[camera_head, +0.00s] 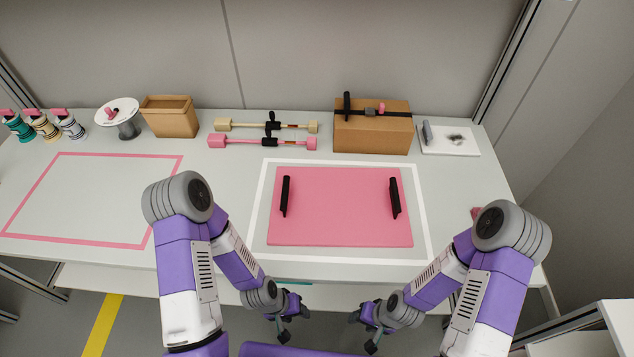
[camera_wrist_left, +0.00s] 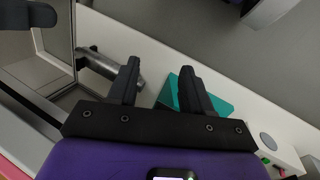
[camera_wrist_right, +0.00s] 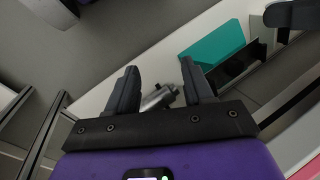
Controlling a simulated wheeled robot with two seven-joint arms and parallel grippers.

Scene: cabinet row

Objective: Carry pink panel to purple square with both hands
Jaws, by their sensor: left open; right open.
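The pink panel (camera_head: 340,228) lies flat on the table inside a white outline. It has two upright black handles, a left one (camera_head: 286,196) and a right one (camera_head: 395,198). I see no purple square; a pink square outline (camera_head: 95,242) is on the table at the left, and its inside is empty. My left gripper (camera_head: 293,322) and right gripper (camera_head: 363,330) are both low in front of the table's front edge, apart from the panel. Both are open and empty, as the left wrist view (camera_wrist_left: 158,72) and right wrist view (camera_wrist_right: 160,72) also show.
A white board (camera_head: 449,140) lies at the back right. The table between the two outlines is clear.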

